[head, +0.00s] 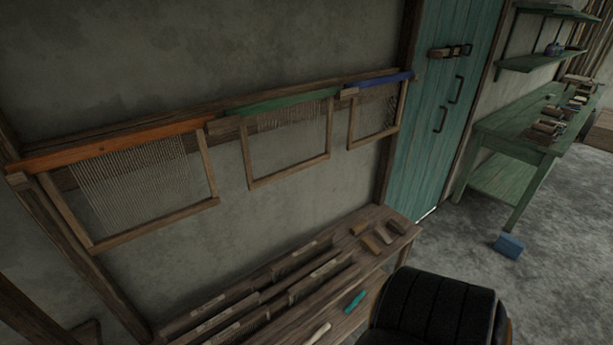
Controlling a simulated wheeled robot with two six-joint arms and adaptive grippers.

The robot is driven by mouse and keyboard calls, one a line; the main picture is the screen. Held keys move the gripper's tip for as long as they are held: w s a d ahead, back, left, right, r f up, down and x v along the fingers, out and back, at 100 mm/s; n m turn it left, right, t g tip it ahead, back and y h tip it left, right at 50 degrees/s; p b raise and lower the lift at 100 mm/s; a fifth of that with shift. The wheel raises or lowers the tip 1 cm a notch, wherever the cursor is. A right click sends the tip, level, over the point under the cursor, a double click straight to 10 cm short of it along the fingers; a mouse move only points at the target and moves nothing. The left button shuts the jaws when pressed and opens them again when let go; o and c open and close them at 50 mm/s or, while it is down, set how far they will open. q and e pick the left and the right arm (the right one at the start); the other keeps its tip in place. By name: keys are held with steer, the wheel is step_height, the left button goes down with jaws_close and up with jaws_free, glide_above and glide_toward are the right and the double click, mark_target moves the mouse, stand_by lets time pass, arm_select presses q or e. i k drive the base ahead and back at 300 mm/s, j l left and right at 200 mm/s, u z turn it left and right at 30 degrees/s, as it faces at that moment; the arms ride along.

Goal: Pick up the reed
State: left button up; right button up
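I cannot tell for certain which thing is the reed. Long, narrow wooden pieces with small pale labels (232,309) lie side by side on the low wooden bench (372,262) at the bottom. Three wooden frames strung with thin upright threads hang on the wall above: one with an orange top bar (115,145), one with a green bar (280,103) and one with a blue bar (378,84). Neither of my grippers is in view.
Small wooden blocks (371,243) sit at the bench's right end. A teal tool (354,301) and a pale handle (317,334) are at its front. A teal door (437,120) and a green table (520,140) stand right. A blue block (510,245) lies on open floor.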

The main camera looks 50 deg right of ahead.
mark_target(309, 252)
steer(key=z, duration=1.55)
